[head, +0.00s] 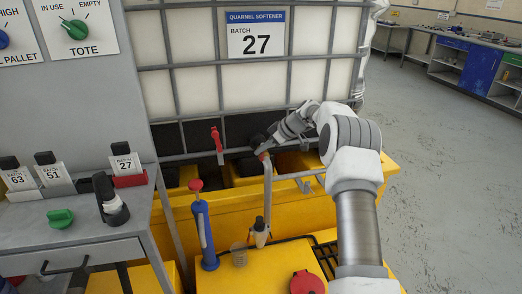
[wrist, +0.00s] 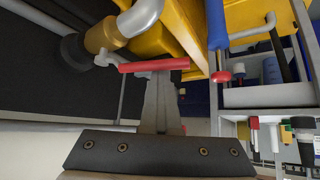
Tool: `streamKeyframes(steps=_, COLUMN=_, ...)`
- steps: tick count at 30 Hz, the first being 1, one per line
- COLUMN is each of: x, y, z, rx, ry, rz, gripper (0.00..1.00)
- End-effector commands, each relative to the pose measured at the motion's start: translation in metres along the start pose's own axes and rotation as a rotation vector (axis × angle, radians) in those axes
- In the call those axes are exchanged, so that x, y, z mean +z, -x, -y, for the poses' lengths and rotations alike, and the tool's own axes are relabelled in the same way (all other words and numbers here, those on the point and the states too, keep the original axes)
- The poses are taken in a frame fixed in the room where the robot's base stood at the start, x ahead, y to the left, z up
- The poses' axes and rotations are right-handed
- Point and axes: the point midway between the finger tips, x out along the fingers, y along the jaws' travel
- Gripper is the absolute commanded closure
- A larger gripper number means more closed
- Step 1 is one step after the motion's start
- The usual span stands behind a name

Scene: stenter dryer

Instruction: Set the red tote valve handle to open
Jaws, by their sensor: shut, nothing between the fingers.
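The red valve handle (wrist: 153,65) shows in the wrist view as a short red bar lying across the picture, just beyond my fingertips. Its left end meets a pale fitting beside a brass-coloured valve body (wrist: 103,36) with a black end.
A blue pump with a red knob (head: 203,235) rises from the yellow base (head: 245,275). A grey bench (head: 90,225) with small labelled bottles is at the left. Open floor (head: 455,170) lies right.

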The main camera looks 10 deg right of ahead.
Motion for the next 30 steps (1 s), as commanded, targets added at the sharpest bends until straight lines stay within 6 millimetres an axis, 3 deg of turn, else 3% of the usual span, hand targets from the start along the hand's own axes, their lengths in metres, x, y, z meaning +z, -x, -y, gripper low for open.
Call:
streamKeyframes(steps=5, x=-0.004, y=-0.006, z=0.004, rx=0.0, ry=0.0, rz=0.002, gripper=1.0)
streamKeyframes(steps=11, x=-0.033, y=-0.019, z=0.021, rx=0.003, ry=0.001, rz=0.0, gripper=1.0)
streamKeyframes(steps=12, x=-0.032, y=-0.002, z=0.014, rx=0.009, ry=-0.003, rz=-0.001, gripper=1.0)
streamKeyframes(steps=15, x=-0.033, y=0.022, z=0.009, rx=0.007, ry=-0.002, rz=0.0, gripper=1.0)
streamKeyframes(steps=21, x=-0.035, y=0.059, z=0.0, rx=0.005, ry=-0.001, rz=-0.001, gripper=1.0)
streamKeyframes(steps=30, x=-0.041, y=0.084, z=0.002, rx=0.003, ry=-0.006, rz=0.01, gripper=1.0)
